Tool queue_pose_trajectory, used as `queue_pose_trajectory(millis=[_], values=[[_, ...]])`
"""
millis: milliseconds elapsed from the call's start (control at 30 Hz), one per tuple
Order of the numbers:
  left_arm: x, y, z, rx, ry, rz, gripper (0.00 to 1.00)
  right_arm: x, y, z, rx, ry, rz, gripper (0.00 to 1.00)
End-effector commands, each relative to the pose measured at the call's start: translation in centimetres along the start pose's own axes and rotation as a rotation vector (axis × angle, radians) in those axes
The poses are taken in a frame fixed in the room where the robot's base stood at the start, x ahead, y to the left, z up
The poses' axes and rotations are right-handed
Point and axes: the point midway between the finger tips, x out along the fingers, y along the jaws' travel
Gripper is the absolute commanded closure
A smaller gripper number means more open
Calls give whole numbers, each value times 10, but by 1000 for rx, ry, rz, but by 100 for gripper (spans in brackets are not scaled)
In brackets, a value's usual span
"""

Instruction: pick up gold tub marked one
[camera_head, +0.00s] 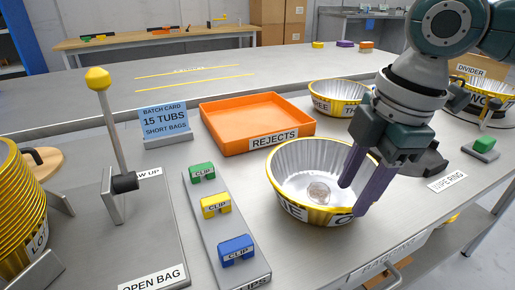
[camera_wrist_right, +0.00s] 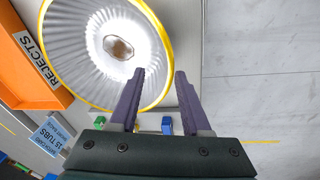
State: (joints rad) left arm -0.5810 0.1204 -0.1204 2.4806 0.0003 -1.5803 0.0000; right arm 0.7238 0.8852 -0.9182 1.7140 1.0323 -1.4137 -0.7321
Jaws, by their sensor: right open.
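The gold tub marked one (camera_head: 297,172) stands upright on the grey table at the middle right, with a gold rim and band, a pale ribbed inside and a brownish round patch at its bottom. Only part of its lettering shows. My right gripper (camera_head: 358,190) is open at the tub's right side. One purple finger is over the tub's inside and the other is outside the rim. In the right wrist view the tub (camera_wrist_right: 85,55) has its rim passing between the open fingertips (camera_wrist_right: 160,72). I cannot tell whether they touch it. My left gripper is out of view.
An orange rejects tray (camera_head: 225,143) lies behind the tub. A rack with green, yellow and blue clips (camera_head: 215,206) is to its left. Another gold tub (camera_head: 335,92) stands behind, one more (camera_head: 478,93) at far right. Stacked gold tubs (camera_head: 20,210) stand far left.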

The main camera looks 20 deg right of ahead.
Motion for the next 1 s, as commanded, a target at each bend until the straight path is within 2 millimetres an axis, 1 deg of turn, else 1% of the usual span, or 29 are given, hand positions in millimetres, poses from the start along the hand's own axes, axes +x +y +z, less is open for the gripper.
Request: queue_pose_trajectory(millis=[200, 300, 400, 600, 1000], values=[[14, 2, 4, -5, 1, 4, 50, 36, -5, -1, 1, -1, -3, 52], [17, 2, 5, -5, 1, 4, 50, 48, -5, -1, 1, 0, -2, 52], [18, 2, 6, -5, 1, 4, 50, 52, -4, -1, 0, -1, -1, 52], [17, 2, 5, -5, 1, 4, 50, 52, -4, -1, 0, -1, 0, 52], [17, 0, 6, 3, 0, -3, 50, 51, -4, -1, 0, -1, 0, 97]])
